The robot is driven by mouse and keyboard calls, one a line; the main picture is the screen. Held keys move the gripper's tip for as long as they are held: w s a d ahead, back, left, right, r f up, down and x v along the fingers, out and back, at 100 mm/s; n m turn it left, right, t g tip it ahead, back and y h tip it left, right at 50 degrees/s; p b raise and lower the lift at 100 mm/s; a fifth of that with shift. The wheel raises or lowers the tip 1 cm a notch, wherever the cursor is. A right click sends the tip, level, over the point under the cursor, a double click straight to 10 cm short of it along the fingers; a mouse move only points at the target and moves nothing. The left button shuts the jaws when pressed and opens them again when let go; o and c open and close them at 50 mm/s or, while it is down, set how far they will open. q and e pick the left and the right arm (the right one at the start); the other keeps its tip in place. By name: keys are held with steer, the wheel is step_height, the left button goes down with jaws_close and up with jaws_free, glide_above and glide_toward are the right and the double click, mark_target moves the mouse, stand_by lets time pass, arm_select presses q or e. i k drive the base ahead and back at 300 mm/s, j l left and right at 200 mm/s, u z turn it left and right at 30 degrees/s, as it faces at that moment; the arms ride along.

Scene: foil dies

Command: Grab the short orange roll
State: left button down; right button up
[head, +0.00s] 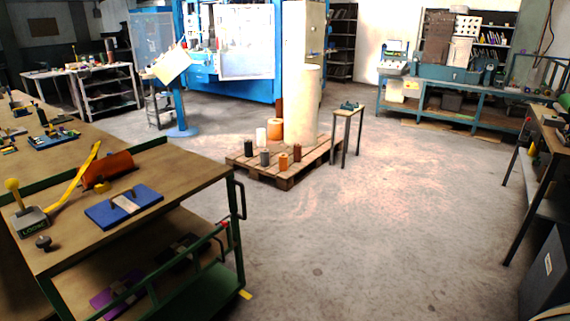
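A wooden pallet (281,182) stands on the floor mid-room with several rolls upright on it. A small orange roll (283,162) stands near its front edge. A wider orange roll (274,131) stands further back, beside a tall cream roll (301,105). A dark brown roll (297,153) is just right of the small orange one. Dark grey rolls (265,157) and a small cream roll (261,137) stand to the left. Neither of my grippers is in view.
A green-framed workbench (190,178) fills the left foreground, with a blue plate (125,207) and an orange-red piece (108,169) on it. A small stand (348,112) is right of the pallet. Open floor (400,220) lies in front and to the right.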

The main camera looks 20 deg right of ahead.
mark_target(283, 158)
steer(key=i+l+z, duration=0.55)
steer(key=i, duration=0.15)
steer(key=i+l+z, duration=0.3)
steer(key=i, duration=0.4)
steer(key=i+z, duration=0.35)
steer(key=i, duration=2)
steer(key=i+u, duration=0.15)
steer(key=i, duration=0.4)
steer(key=i+l+u, duration=0.1)
steer(key=i, duration=0.4)
steer(key=i+l+u, duration=0.15)
steer(key=i, duration=0.4)
steer(key=i+l+u, duration=0.15)
steer(key=i+u, duration=0.2)
steer(key=i+l+u, duration=0.2)
steer(key=u, duration=0.15)
steer(key=i+l+u, duration=0.65)
steer(key=i+l, duration=0.8)
steer(key=l, duration=0.1)
